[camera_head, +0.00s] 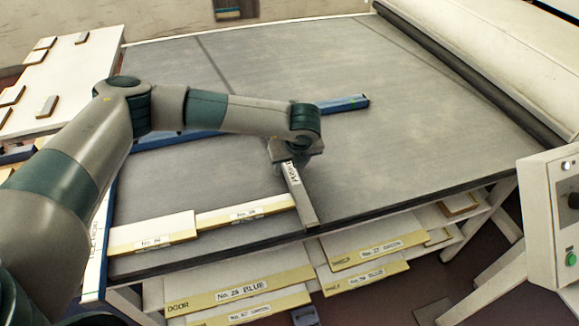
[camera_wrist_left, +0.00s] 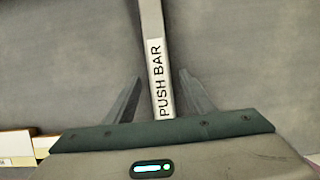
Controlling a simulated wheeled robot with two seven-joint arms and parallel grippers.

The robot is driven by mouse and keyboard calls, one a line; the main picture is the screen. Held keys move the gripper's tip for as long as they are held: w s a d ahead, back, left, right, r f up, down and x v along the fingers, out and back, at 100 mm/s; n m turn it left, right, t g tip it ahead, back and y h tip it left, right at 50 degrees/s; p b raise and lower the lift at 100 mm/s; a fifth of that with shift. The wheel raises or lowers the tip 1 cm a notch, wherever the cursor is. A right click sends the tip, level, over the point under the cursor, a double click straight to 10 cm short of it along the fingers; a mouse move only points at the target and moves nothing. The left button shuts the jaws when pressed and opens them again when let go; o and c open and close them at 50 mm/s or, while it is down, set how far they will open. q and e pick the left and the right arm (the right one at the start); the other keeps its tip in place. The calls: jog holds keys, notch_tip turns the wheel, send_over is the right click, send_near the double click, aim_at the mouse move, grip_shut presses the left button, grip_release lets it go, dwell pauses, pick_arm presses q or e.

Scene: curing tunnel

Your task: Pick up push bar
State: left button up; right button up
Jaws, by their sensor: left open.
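The push bar (camera_head: 303,200) is a narrow grey bar with a white label. It lies on the grey belt surface (camera_head: 400,130), its near end at the front edge. In the left wrist view the bar (camera_wrist_left: 153,25) runs between my left gripper's fingers, with its PUSH BAR label facing up. My left gripper (camera_wrist_left: 159,78) is open, with a gap showing on each side of the bar. In the head view my left gripper (camera_head: 290,158) is over the far part of the bar, which it partly hides. My right gripper is not in view.
Pale yellow-edged panels (camera_head: 152,233) lie along the front left edge, beside the bar. A blue bar (camera_head: 345,104) lies across the belt behind my left wrist. A control box (camera_head: 553,215) stands at right. Labelled panels (camera_head: 240,290) fill the shelf below. The belt's right side is clear.

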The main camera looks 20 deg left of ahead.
aim_at(289, 163)
pick_arm(q)
jog(key=shift+f, duration=0.1)
dwell(0.3)
grip_shut()
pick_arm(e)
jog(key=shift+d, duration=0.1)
pick_arm(q)
jog(key=shift+w+r, duration=0.1)
jog(key=shift+r, duration=0.1)
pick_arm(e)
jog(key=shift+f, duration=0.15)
